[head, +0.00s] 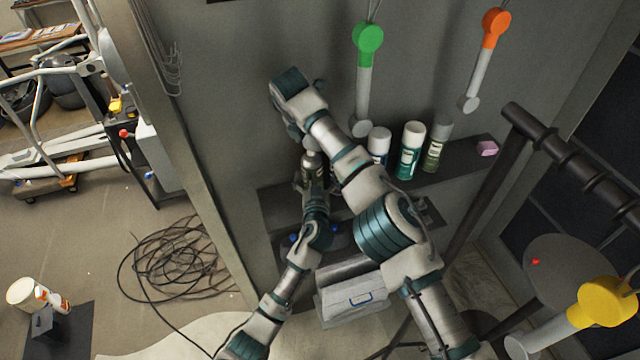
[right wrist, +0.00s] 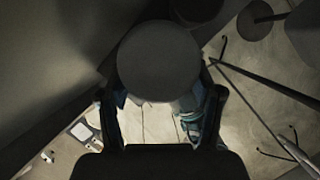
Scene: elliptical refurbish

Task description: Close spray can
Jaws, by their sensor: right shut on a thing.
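A dark olive spray can (head: 313,168) stands upright in front of the grey wall, at the left end of the shelf. My left gripper (head: 313,187) comes from below and is around the can's body, with a finger on each side. My right gripper (head: 305,138) points down just above the can's top, mostly hidden by its own arm in the head view. In the right wrist view, a dark round cap (right wrist: 158,62) lies between the fingers of my right gripper (right wrist: 160,100), which is shut on it. I cannot tell whether the cap touches the can.
Several more cans stand right of my right arm, including a teal one (head: 410,150), on the dark shelf (head: 465,160) beside a pink block (head: 487,148). Green (head: 367,38) and orange (head: 496,22) handled tools hang above. A dark rack (head: 570,165) stands at right. Cables (head: 175,262) lie on the floor.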

